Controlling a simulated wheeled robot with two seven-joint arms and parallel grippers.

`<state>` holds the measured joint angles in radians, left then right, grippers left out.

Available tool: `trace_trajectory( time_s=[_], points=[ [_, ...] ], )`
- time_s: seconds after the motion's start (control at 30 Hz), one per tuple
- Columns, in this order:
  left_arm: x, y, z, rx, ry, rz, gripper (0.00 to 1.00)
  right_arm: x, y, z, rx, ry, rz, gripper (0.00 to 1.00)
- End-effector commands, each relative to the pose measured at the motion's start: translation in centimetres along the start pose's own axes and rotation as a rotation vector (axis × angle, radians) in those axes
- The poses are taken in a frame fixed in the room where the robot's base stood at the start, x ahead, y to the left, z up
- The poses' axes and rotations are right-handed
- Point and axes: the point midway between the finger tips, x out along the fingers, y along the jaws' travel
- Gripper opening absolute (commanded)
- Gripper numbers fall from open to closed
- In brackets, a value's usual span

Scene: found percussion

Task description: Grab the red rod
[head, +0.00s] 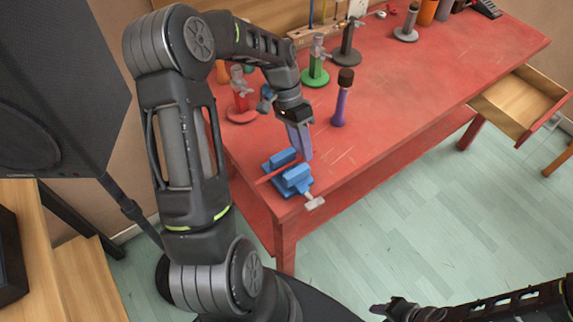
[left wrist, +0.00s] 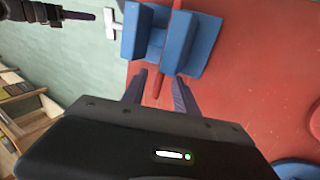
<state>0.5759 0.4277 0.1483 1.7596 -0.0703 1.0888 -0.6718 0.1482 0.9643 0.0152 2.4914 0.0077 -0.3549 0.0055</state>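A blue vise (head: 296,178) sits at the near corner of the red workbench. A thin red rod (head: 272,175) lies across it between the blue jaws, and one end sticks out. My left gripper (head: 304,154) is just above and behind the vise, fingers pointing down. In the left wrist view the left gripper (left wrist: 158,92) is open, with one finger on each side of the red rod's end (left wrist: 158,84); I cannot tell whether either touches it. The vise (left wrist: 165,40) is just beyond the fingertips. My right gripper (head: 378,308) is low over the floor, far from the vise.
A purple-handled tool (head: 341,104) stands on the workbench (head: 400,100) right of my left gripper. Green (head: 316,72), red (head: 241,108) and dark (head: 347,55) stands are farther back. A drawer (head: 515,100) is open at the right. The bench's front middle is clear.

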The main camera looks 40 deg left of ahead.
Motion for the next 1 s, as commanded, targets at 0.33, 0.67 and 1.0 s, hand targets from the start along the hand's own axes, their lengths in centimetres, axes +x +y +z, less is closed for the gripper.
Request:
trace_trajectory(
  time_s=[0.33, 0.67, 1.0],
  points=[
    [-0.02, 0.0, 0.0, 0.0, 0.0, 0.0, 0.17, -0.01, -0.01, -0.01, 0.0, 0.0, 0.0, 0.36],
    [-0.02, 0.0, 0.0, 0.0, 0.0, 0.0, 0.0, -0.01, -0.01, -0.01, 0.0, 0.0, 0.0, 0.36],
    [-0.02, 0.0, 0.0, 0.0, 0.0, 0.0, 0.0, -0.01, -0.01, -0.01, 0.0, 0.0, 0.0, 0.36]
  ],
)
